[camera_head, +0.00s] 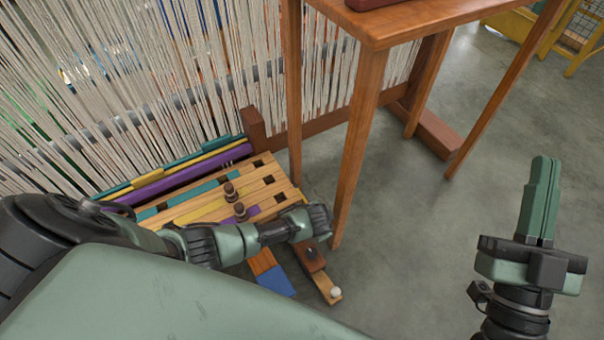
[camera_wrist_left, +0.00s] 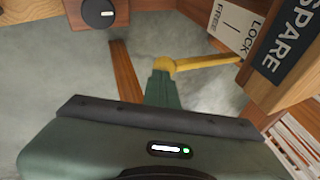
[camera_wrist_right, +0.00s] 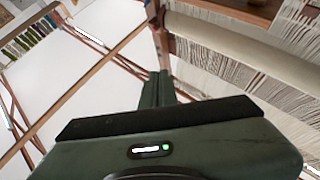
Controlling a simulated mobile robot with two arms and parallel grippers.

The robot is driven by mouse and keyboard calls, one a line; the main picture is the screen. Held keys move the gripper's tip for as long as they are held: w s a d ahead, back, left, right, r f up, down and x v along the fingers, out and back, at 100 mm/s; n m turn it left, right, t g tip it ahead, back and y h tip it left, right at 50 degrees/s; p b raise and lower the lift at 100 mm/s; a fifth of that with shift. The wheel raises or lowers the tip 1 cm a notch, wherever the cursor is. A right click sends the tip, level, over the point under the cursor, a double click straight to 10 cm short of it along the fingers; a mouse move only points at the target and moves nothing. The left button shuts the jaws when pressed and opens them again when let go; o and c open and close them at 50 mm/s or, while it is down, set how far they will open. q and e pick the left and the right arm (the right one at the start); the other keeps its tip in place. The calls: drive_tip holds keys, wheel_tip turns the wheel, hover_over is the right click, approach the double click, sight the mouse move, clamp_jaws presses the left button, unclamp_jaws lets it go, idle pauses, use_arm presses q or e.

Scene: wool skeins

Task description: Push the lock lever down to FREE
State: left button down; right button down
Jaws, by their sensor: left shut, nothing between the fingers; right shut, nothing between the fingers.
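The lock lever (camera_wrist_left: 207,62) is a yellow bar with a rounded end in the left wrist view. It runs out from beside a white plate (camera_wrist_left: 232,24) marked LOCK and FREE. My left gripper (camera_wrist_left: 163,76) is shut and empty, its tips at the lever's rounded end; whether they touch it I cannot tell. In the head view my left wrist hides the lever and its own fingers. My right gripper (camera_head: 546,163) is shut and empty, raised over bare floor at the right, far from the lever.
A dark SPARE label (camera_wrist_left: 289,36) is on the wood beside the plate. A wooden block with a black knob (camera_wrist_left: 98,13) stands at the upper left. In the head view, a wooden table (camera_head: 385,35) stands beyond my left wrist, near the loom threads (camera_head: 110,90).

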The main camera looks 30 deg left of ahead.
use_arm(q)
drive_tip(key=shift+s+f, duration=0.15)
drive_tip(key=shift+f, duration=0.05)
use_arm(e)
drive_tip(key=shift+s, duration=0.1)
